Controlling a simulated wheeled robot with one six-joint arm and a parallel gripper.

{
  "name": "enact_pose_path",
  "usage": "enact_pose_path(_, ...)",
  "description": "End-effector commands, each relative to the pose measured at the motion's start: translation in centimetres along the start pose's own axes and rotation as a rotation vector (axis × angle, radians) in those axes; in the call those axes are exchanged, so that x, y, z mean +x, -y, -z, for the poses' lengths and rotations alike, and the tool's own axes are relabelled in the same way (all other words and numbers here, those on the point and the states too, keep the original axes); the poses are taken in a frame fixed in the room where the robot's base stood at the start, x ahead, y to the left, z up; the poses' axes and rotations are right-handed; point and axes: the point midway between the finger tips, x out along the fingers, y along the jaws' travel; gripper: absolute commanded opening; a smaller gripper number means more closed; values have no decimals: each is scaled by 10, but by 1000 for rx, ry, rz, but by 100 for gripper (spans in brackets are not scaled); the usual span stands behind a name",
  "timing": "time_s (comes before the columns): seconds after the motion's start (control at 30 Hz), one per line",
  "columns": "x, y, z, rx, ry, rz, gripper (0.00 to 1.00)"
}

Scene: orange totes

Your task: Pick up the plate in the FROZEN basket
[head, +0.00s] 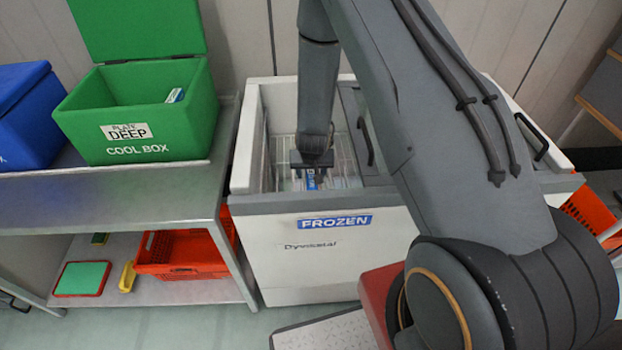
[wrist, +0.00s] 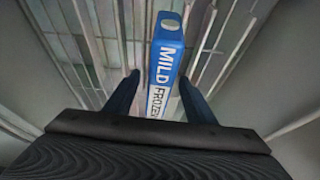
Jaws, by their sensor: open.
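The FROZEN chest (head: 335,250) is a white freezer with its left part open, and wire baskets (head: 345,160) show inside. My gripper (head: 312,180) reaches down into this opening. In the wrist view, a blue and white item (wrist: 167,65) labelled MILD FROZEN lies straight ahead, between the two dark fingers of my gripper (wrist: 155,95). The fingers are apart, with gaps to the item on both sides. The lower end of the item is hidden behind the gripper body. The wire basket (wrist: 100,50) shows around the item in the wrist view.
A metal table (head: 110,195) left of the freezer holds a green cool box (head: 140,125) and a blue box (head: 25,115). An orange crate (head: 185,255) and a green-topped tray (head: 82,278) lie on its lower shelf. The freezer walls surround my gripper closely.

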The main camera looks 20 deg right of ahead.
Motion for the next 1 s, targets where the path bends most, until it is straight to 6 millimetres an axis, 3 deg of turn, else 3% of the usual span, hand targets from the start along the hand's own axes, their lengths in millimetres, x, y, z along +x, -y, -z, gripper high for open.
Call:
enact_pose_path(0.2,18,0,0,1,0,0,50)
enact_pose_path(0.5,21,0,0,1,0,0,50)
enact_pose_path(0.8,21,0,0,1,0,0,0)
enact_pose_path(1.0,21,0,1,1,-1,0,0)
